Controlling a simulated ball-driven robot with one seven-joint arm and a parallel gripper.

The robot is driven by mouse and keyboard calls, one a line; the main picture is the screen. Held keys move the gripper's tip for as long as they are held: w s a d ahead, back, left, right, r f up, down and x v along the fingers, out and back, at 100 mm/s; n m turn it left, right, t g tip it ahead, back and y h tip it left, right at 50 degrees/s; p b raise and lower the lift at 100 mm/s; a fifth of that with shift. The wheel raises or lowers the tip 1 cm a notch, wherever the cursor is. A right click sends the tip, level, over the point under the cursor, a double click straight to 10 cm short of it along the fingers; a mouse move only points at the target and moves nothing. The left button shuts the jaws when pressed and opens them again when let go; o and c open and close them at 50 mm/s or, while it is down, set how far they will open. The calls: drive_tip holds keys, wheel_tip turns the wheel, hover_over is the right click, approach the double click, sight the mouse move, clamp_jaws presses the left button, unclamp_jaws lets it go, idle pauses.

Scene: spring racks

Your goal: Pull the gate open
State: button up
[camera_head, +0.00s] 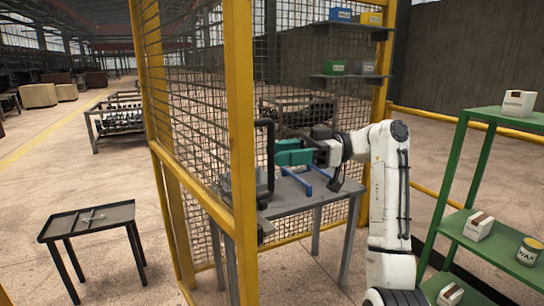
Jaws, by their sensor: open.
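The gate (238,110) is a yellow-framed wire-mesh panel standing upright at left centre. A black bar handle (270,155) stands out along its near yellow post. My gripper (318,145), at the end of my white arm, is to the right of the handle and apart from it. It is open and seems empty; its fingertips are hard to make out against the things behind.
A grey table (290,193) behind the gate carries a green item (294,153) and blue bars (322,177). A low dark table (88,218) stands left. A green rack (452,180) with boxes and a can is close right.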

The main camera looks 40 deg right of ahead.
idle(0.3)
drive_tip(key=w+d+b, duration=0.2)
drive_tip(key=w+d, duration=0.3)
drive_tip(key=d, duration=0.6)
drive_tip(key=shift+w, duration=0.3)
idle(0.7)
idle(0.9)
